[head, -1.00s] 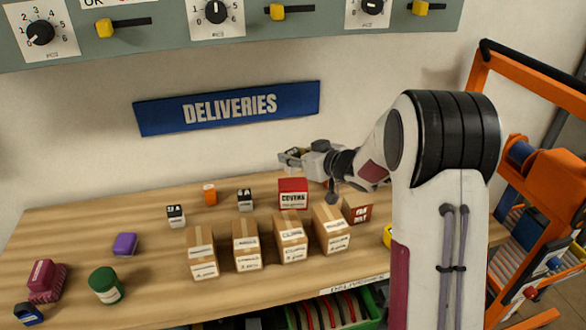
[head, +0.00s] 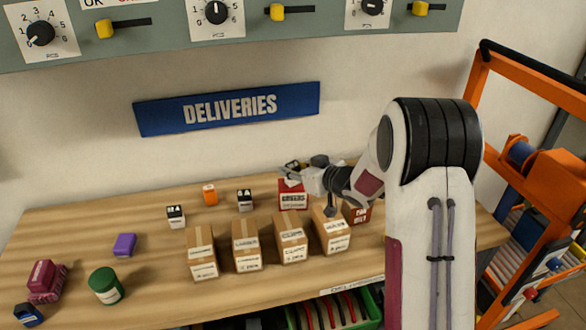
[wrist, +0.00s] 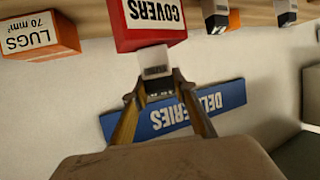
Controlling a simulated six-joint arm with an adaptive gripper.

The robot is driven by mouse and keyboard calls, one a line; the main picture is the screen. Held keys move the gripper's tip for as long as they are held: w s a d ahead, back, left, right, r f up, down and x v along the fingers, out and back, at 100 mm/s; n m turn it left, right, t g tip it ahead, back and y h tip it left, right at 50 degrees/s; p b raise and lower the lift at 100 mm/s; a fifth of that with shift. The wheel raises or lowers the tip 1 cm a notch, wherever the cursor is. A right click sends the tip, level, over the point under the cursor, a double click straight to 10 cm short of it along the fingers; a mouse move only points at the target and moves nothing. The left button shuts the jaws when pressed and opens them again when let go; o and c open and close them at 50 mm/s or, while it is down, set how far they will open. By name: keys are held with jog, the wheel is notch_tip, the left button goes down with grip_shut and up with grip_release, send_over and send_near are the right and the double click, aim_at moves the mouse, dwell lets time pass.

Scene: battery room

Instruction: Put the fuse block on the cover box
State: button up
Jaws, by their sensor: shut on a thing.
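The red cover box (head: 293,200), labelled COVERS, stands at the back of the wooden bench; it also shows upside down in the wrist view (wrist: 146,20). My gripper (head: 288,173) is over the box's top. In the wrist view my gripper (wrist: 160,92) is shut on a small fuse block (wrist: 155,66), pale with a dark end. The block's pale end meets the top edge of the red box in that view; I cannot tell whether it touches or hovers just above. In the head view the block is mostly hidden by the fingers.
Two more black-and-white blocks (head: 176,216) (head: 245,199) and an orange item (head: 210,194) stand to the left. Several cardboard boxes (head: 247,246) line the front. An orange lugs box (wrist: 38,34) is beside the cover box. The DELIVERIES sign (head: 228,108) is behind.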

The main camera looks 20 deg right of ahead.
jog(key=shift+f, duration=0.1)
jog(key=o, duration=1.1)
jog(key=shift+o, duration=0.2)
jog(key=shift+v, duration=0.8)
jog(key=v, duration=1)
jog(key=shift+r, duration=0.25)
jog(key=shift+s+d, duration=0.1)
jog(key=shift+r, duration=0.1)
